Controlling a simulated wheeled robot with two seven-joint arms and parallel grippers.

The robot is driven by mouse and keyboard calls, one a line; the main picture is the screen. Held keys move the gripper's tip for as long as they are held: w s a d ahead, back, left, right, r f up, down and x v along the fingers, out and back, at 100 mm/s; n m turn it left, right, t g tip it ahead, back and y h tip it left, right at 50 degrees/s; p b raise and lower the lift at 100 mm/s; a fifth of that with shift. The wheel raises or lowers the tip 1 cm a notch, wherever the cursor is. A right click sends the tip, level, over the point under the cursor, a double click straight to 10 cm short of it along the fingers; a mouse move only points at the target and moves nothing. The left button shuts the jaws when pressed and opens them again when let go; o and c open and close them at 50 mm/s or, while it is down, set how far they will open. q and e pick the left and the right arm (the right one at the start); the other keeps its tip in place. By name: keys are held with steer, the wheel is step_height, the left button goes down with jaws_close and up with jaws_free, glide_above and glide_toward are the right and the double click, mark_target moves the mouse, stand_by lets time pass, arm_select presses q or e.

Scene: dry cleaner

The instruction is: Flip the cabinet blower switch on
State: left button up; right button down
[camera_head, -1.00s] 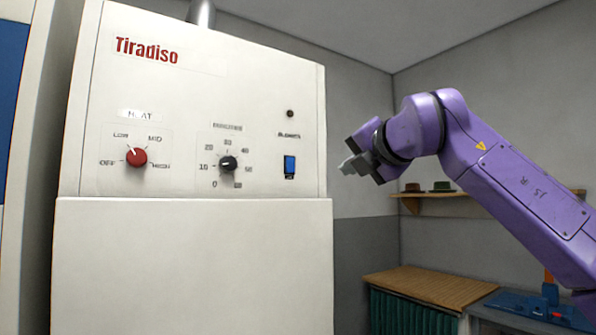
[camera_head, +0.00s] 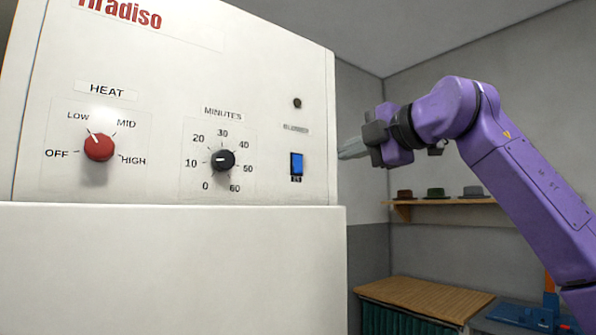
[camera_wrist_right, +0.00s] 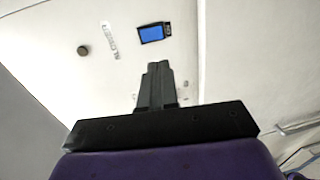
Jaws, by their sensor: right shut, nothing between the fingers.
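The white cabinet (camera_head: 180,255) fills the left of the head view. Its blower switch (camera_head: 296,164) is a blue rocker in a black frame on the right of the panel, under a small blurred label and a dark round indicator (camera_head: 297,103). My right gripper (camera_head: 345,153) is shut and empty, just right of the panel's right edge at about the switch's height. In the right wrist view the shut fingers (camera_wrist_right: 158,68) point toward the blue switch (camera_wrist_right: 152,33), with a visible gap between them. My left gripper is not in view.
The panel also carries a red heat knob (camera_head: 99,147) near LOW and a black minutes knob (camera_head: 223,160). A shelf with hats (camera_head: 440,201) is on the wall behind my right arm. A wooden-topped counter (camera_head: 425,297) stands at lower right.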

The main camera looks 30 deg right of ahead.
mark_target(298, 170)
steer(key=w+p, duration=0.1)
steer(key=w, duration=0.3)
steer(key=w+f+p, duration=0.1)
steer(key=w+p, duration=0.1)
steer(key=w, duration=0.2)
steer(key=w+a+p, duration=0.1)
steer(key=w+p, duration=0.1)
steer(key=w, duration=0.2)
steer(key=shift+w+f, duration=0.15)
steer(key=shift+w, duration=0.25)
steer(key=shift+w+f, duration=0.1)
steer(key=shift+w, duration=0.05)
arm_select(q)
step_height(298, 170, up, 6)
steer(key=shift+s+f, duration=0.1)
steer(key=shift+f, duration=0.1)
